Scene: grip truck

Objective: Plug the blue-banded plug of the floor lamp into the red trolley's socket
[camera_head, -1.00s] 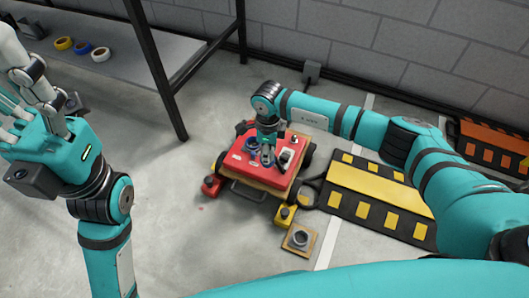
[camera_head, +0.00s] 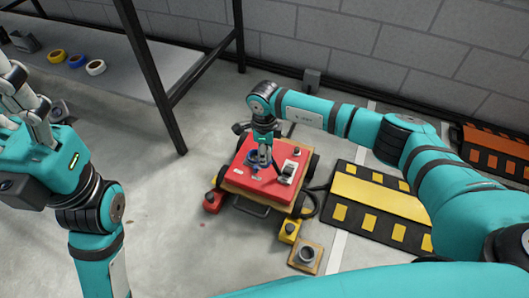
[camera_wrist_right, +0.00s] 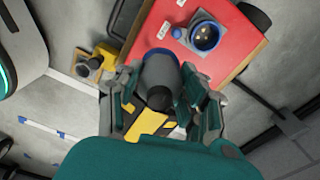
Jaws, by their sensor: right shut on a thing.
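The red trolley (camera_head: 262,188) stands on the floor in the middle of the head view, its top also in the right wrist view (camera_wrist_right: 240,60). A round blue-rimmed socket (camera_wrist_right: 205,36) is set in its top. My right gripper (camera_wrist_right: 160,95) is shut on the grey plug (camera_wrist_right: 160,75), which has a blue band at its far end. In the wrist view the plug is beside the socket, apart from it. In the head view my right gripper (camera_head: 264,158) is over the trolley top. My left gripper (camera_head: 18,98) is at the left edge, its fingertips unclear. I cannot make out the floor lamp.
A grey shelf (camera_head: 130,70) with tape rolls and dark legs stands at the upper left. A black-and-yellow ramp (camera_head: 375,200) lies right of the trolley. A wooden block with a grey ring (camera_head: 306,255) lies in front. Floor at the left is clear.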

